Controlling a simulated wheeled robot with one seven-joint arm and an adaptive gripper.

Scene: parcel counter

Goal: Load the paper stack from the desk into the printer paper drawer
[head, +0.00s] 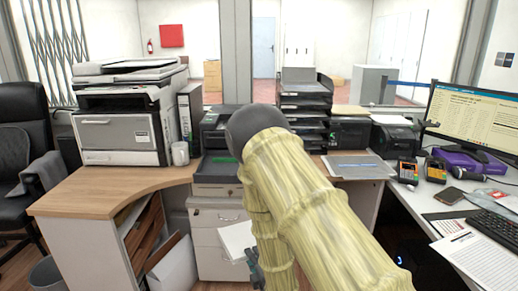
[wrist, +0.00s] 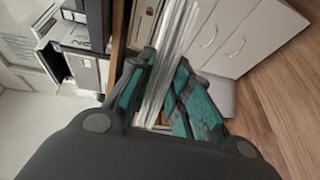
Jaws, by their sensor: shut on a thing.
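My gripper (wrist: 165,100) is shut on the white paper stack (wrist: 172,50), which stands out between its teal-padded fingers in the wrist view. In the head view the paper stack (head: 237,240) hangs tilted in front of the white drawer cabinet, below desk height. My arm hides most of my gripper there. A large grey-and-white printer (head: 118,128) stands on the wooden desk at left, with a closed-looking front. A smaller black printer (head: 213,127) stands right of it, partly behind my arm. A grey tray-like part (head: 215,170) sits below it; I cannot tell whether it is an open drawer.
The wooden desk (head: 110,192) has bare space in front of the large printer. A white mug (head: 180,153) and a grey binder (head: 190,112) stand beside it. The white drawer cabinet (head: 215,215) is close to the stack. Black stacked trays (head: 305,100) stand behind my arm.

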